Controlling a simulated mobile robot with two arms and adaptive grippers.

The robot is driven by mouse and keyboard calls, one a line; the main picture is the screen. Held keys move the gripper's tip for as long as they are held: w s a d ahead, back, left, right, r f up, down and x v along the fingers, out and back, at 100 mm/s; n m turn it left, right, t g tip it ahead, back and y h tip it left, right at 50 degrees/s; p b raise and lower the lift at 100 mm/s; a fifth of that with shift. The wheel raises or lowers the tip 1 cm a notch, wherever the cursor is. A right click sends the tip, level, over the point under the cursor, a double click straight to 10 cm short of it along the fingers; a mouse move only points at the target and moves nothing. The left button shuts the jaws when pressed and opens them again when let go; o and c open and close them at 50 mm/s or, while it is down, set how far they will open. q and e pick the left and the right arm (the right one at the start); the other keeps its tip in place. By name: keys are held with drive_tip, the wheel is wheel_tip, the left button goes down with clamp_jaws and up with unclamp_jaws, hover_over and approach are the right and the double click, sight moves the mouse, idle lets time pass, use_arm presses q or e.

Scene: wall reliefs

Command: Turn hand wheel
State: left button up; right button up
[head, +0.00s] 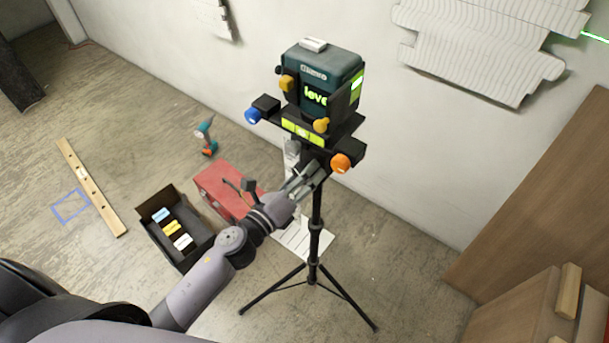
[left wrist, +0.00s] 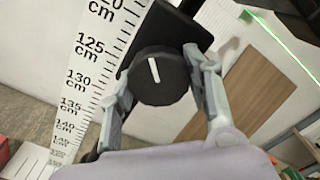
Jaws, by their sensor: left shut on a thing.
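The hand wheel (left wrist: 159,76) is a round black knob with a white line on its face, seen in the left wrist view between my fingers. The line is tilted a little from upright. My left gripper (left wrist: 162,84) is shut on the wheel, with one finger at each side. In the head view my left gripper (head: 312,176) reaches under the dark green laser level (head: 325,72) on its black tripod (head: 315,235); the wheel cannot be made out there. My right gripper is in neither view.
Orange (head: 340,163) and blue (head: 252,115) knobs stick out around the level's mount. A measuring scale (left wrist: 92,75) stands beside the wheel. A red case (head: 222,188), an open black box (head: 165,248) and a drill (head: 206,135) are on the floor. The tripod legs spread wide.

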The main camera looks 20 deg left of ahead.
use_arm(q)
drive_tip(key=shift+f, duration=0.1)
idle(0.4)
drive_tip(key=o, duration=1.1)
drive_tip(key=shift+s, duration=0.15)
drive_tip(key=v, duration=1.1)
drive_tip(key=shift+s+a, duration=0.15)
drive_tip(key=shift+s, duration=0.25)
